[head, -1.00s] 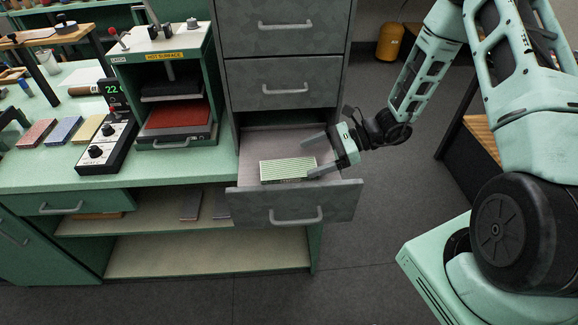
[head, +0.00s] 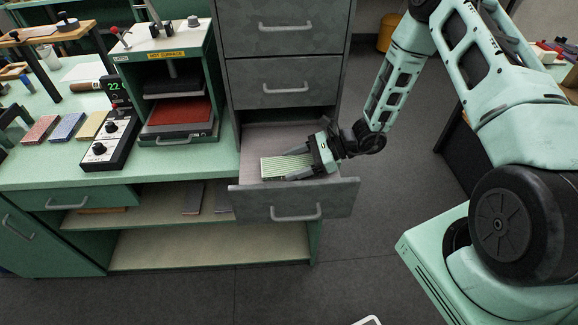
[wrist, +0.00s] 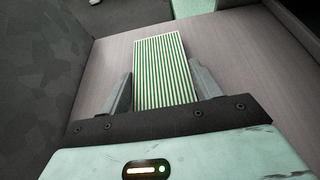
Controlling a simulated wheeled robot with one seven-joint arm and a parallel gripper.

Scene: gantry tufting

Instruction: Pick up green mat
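The green mat (head: 284,166) is a flat rectangular piece with green and pale stripes. It lies in the open drawer (head: 334,196) of the grey cabinet. In the wrist view the striped mat (wrist: 160,62) reaches away between the two fingers of my gripper (wrist: 158,92). A finger stands on each side of its near part. The left finger is very close to its edge, and whether either finger touches it I cannot tell. In the head view my gripper (head: 298,162) is low in the drawer, around the right end of the mat.
The drawer's walls and front surround my gripper. Closed drawers (head: 285,82) are above it. A green bench (head: 50,168) to the left holds a press marked hot surface (head: 168,51), a control box (head: 107,146) and several coloured blocks (head: 67,127).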

